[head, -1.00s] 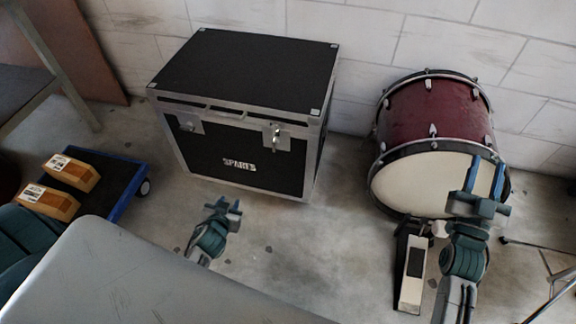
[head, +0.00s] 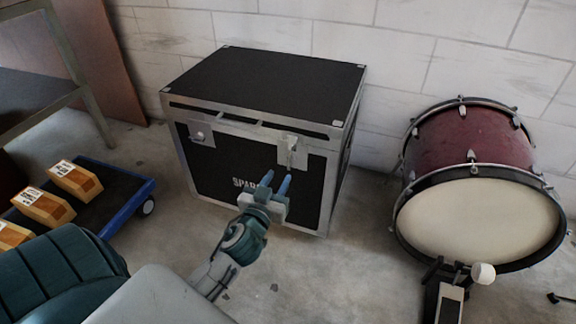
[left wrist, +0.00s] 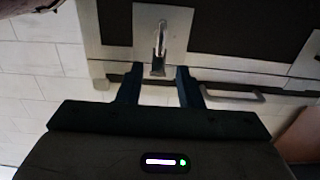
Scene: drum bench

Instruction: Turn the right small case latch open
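The black case (head: 262,90) marked SPARES stands on the floor against the wall. Its right small latch (head: 291,150), a metal piece on a light plate, is at the right of the case's front. In the left wrist view the latch (left wrist: 158,48) hangs just ahead of the fingers, roughly midway between them. My left gripper (head: 277,183) is open and empty, its fingertips a little short of the latch in the left wrist view (left wrist: 158,78). I cannot tell if they touch anything. The left small latch (head: 200,134) sits at the other end. My right gripper is out of view.
A red bass drum (head: 478,190) with a pedal (head: 450,300) stands to the right. A blue-edged cart (head: 135,200) with cardboard boxes (head: 75,180) is at the left. Bare floor lies between case and drum.

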